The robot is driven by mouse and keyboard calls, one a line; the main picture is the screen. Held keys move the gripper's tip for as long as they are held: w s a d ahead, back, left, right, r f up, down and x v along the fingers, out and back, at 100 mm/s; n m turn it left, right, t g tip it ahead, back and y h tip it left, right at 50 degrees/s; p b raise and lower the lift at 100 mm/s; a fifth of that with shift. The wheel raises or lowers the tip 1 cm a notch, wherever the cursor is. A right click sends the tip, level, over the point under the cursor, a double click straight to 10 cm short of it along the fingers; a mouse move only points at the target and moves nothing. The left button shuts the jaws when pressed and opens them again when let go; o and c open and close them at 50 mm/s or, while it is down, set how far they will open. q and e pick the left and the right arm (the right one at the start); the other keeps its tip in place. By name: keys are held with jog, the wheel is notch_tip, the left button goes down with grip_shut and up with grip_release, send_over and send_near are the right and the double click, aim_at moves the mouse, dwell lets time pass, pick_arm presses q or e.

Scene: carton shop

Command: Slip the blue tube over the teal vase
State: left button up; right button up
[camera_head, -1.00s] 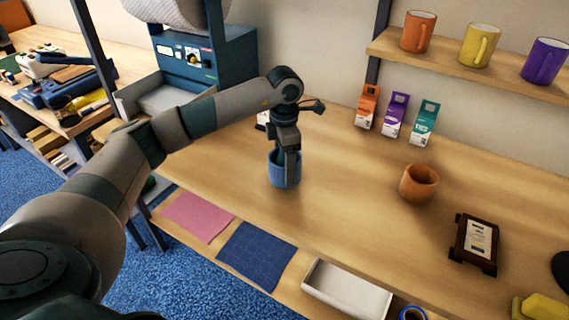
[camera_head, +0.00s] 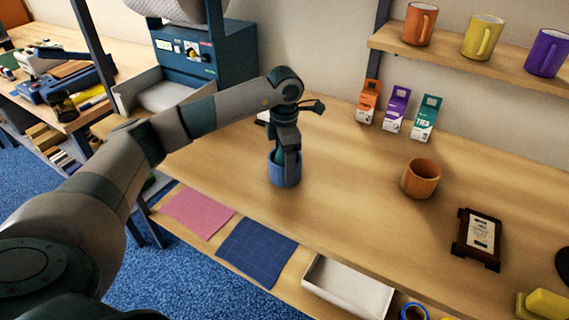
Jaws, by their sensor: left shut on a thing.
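The blue tube (camera_head: 283,175) is upright at the middle of the workbench, near its front edge. My left gripper (camera_head: 291,158) is over it, pointing down, and is shut on the tube's rim. A small teal patch, the teal vase (camera_head: 278,156), shows inside the tube's mouth, so the tube appears to be around the vase. The rest of the vase is hidden by the tube and gripper. I cannot tell whether the tube's lower edge touches the bench top. My right gripper is not in view.
A brown cup (camera_head: 421,178) and a framed plaque (camera_head: 478,240) stand to the right on the bench (camera_head: 345,200). Several small cartons (camera_head: 395,110) stand at the back. A blue machine (camera_head: 200,60) is behind my left arm. Mugs (camera_head: 483,37) stand on a shelf above.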

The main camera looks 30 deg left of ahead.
pick_arm(q)
jog(key=shift+f, duration=0.1)
jog(key=o, duration=1.1)
jog(key=shift+r+p, duration=0.4)
jog(key=shift+r, duration=0.35)
notch_tip(320, 180, up, 9)
jog(key=p, duration=0.4)
jog(key=shift+f, duration=0.2)
